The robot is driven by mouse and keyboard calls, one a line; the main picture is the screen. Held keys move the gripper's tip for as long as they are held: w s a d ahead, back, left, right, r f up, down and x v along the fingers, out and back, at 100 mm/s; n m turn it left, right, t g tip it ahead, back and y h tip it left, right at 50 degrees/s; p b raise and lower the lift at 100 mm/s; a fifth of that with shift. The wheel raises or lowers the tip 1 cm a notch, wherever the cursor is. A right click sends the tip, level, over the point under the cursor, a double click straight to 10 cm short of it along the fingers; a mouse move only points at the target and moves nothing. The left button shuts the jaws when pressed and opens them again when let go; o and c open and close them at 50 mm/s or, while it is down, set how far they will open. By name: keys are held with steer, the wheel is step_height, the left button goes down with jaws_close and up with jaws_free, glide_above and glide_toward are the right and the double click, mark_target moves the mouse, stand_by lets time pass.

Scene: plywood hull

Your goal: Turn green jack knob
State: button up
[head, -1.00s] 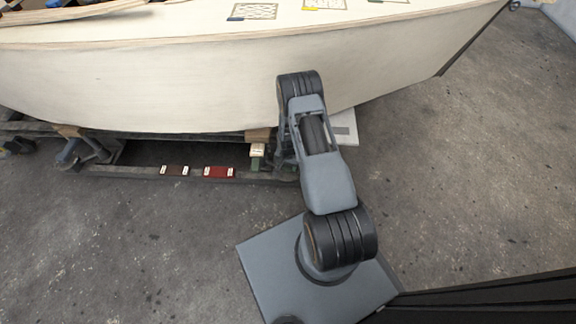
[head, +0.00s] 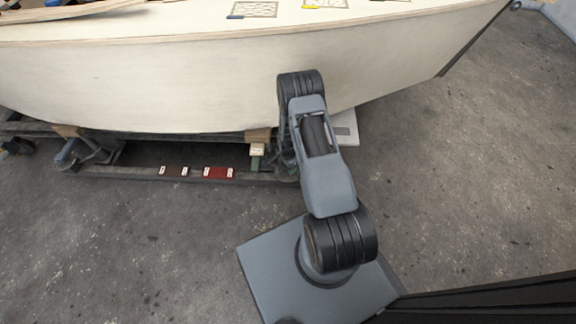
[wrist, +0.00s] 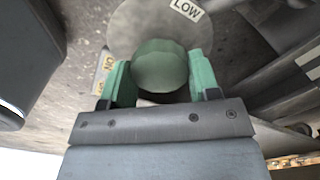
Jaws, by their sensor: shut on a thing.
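The green jack knob (wrist: 160,66) shows in the wrist view as a rounded, faceted green knob in front of a round grey plate (wrist: 128,22). A white label reading LOW (wrist: 187,9) is on the plate's upper right. My gripper (wrist: 160,78) is shut on the knob, with one green fingertip at its left and one at its right. In the head view my arm hides the gripper and the knob. A green jack post (head: 257,163) with a pale label block shows just left of my arm, under the hull.
The pale plywood hull (head: 180,85) overhangs the work area. The concrete floor (head: 470,170) at right is clear.

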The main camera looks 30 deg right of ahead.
steer(key=shift+d, duration=0.1)
stand_by(0.4)
steer(key=o, duration=0.7)
steer(key=shift+d, duration=0.1)
steer(key=shift+c, duration=0.2)
steer(key=shift+r, duration=0.15)
step_height(320, 180, up, 14)
steer(key=p, duration=0.5)
steer(key=shift+f, duration=0.2)
